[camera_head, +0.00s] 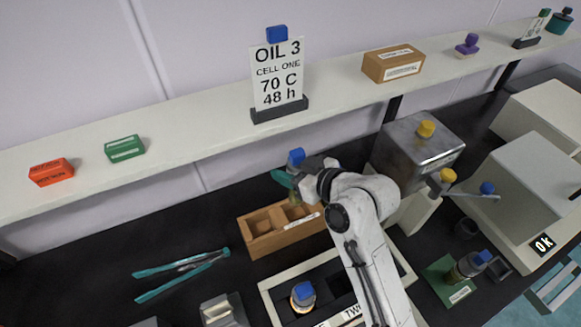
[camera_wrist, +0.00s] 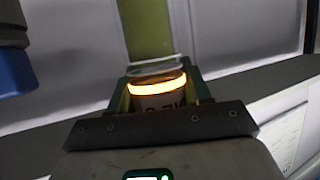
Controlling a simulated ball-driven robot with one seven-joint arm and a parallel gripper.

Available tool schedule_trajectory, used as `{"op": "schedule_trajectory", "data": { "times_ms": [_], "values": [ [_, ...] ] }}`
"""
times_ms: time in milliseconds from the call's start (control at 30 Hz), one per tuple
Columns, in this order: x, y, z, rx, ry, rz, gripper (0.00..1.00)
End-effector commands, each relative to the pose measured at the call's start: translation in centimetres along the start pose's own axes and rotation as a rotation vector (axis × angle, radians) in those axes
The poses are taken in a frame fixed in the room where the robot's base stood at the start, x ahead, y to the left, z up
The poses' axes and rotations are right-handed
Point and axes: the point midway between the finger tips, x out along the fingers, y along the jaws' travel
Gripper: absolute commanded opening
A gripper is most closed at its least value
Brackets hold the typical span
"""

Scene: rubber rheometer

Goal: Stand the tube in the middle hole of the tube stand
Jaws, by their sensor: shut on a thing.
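The wooden tube stand (camera_head: 262,241) is on the dark bench, left of my arm, with a row of square openings and a pale label on its front. My gripper (camera_head: 288,180) is over its right part, shut on a tube. In the wrist view the clear glass tube (camera_wrist: 157,84) is between the green finger pads, with a bright orange band and a printed label. My wrist hides part of the stand's right end. I cannot tell whether the tube's lower end is inside a hole.
Teal tongs (camera_head: 183,273) lie left of the stand. A white-framed tray (camera_head: 272,291) with a blue-capped jar (camera_head: 303,294) is in front. A metal box (camera_head: 418,148) with a yellow knob stands to the right. A shelf with an OIL 3 sign (camera_head: 277,75) runs behind.

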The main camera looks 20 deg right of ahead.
Motion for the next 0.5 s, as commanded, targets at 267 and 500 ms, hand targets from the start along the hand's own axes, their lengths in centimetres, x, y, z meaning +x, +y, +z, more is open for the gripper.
{"op": "schedule_trajectory", "data": {
  "times_ms": [267,500],
  "values": [
    [0.3,0.0,0.8,0.000,0.001,0.001,0.00],
    [1.4,0.0,3.4,0.000,-0.001,0.000,0.00]
  ]
}}
